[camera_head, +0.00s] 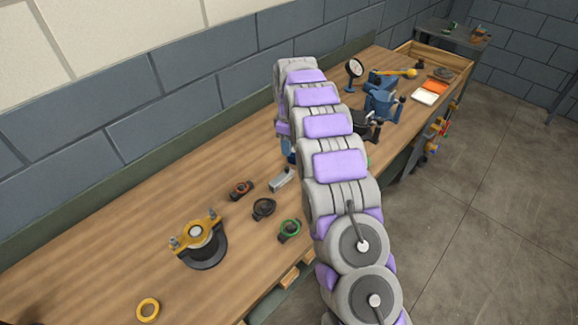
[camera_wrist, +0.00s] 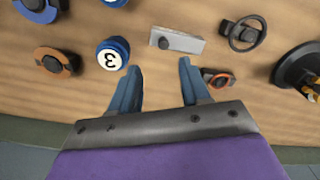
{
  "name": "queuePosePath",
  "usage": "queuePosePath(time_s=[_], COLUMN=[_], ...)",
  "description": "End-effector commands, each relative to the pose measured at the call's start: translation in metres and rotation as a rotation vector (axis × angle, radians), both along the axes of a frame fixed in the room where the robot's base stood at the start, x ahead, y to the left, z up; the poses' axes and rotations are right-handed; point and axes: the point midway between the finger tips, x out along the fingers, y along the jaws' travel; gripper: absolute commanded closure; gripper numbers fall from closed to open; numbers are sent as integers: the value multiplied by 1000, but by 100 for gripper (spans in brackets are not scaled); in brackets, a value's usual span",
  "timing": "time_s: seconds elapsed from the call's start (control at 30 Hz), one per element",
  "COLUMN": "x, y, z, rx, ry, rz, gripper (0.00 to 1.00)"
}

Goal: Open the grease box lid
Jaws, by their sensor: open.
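The small grey rectangular box (camera_head: 281,180) lies on the bench and looks like the grease box. In the wrist view the grey box (camera_wrist: 184,41) has a dark round knob near its left end, and its top looks closed. My gripper (camera_wrist: 158,68) is open and empty, its two blue fingers apart. The box appears just beyond the fingertips in the wrist view, apart from them. In the head view my arm hides most of the gripper.
In the wrist view a red-and-black part (camera_wrist: 217,78) sits close beside the right finger, and a blue round piece marked 3 (camera_wrist: 112,53) is near the left finger. A dark ring part (camera_wrist: 243,35) lies right of the box. The casing with a yellow cap (camera_head: 199,238) stands front left.

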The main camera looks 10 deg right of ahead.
Motion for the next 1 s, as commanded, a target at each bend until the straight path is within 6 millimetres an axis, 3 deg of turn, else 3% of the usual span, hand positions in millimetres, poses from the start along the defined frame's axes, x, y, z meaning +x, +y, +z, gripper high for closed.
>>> queuePosePath(time_s=[0.3, 0.5, 1.0], x=[-1, -1, -1], y=[1, -1, 2], z=[-65, -93, -103], rx=[-1, 2, -1], ry=[4, 3, 0], rz=[0, -1, 0], gripper=[54, 54, 56])
